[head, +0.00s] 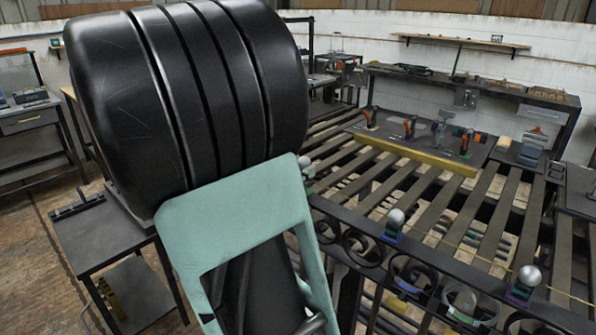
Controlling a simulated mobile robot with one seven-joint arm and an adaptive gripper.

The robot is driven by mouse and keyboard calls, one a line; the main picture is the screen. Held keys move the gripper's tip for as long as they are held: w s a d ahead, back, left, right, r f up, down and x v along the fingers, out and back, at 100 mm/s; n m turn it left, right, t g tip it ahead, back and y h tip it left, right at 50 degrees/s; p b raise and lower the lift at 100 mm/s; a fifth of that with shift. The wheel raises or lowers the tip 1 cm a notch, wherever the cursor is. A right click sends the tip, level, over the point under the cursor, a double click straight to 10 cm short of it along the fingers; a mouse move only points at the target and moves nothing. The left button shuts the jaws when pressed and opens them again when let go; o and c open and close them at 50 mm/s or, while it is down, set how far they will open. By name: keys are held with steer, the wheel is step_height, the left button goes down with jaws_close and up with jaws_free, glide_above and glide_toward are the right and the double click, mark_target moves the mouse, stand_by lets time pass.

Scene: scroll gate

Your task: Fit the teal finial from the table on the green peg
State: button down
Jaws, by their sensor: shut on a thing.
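I cannot make out my gripper; my own arm parts fill the left and centre of the head view and hide what is behind them. The teal finial is not clearly visible. Along the dark top rail (450,262) of the scroll gate stand silver ball finials, one near the middle (396,217) and one at the right (529,277). A further pale rounded piece (308,168) shows at the rail's far left end, partly covered by my arm. I cannot tell which spot is the green peg.
Behind the rail is a slatted table (430,195) with a yellow bar (415,155) and several orange-and-black tools at its back. A dark side table (95,235) stands at the left. A workbench (540,95) lines the back wall. Wooden floor (40,275) shows at the left.

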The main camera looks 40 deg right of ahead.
steer(key=shift+f+b, duration=0.95)
steer(key=shift+f, duration=0.8)
stand_by(1.2)
steer(key=c, duration=1.6)
jaws_free()
steer(key=shift+a, duration=0.1)
steer(key=a, duration=0.8)
steer(key=s+a+r, duration=0.1)
steer(key=a, duration=0.3)
steer(key=shift+f, duration=0.1)
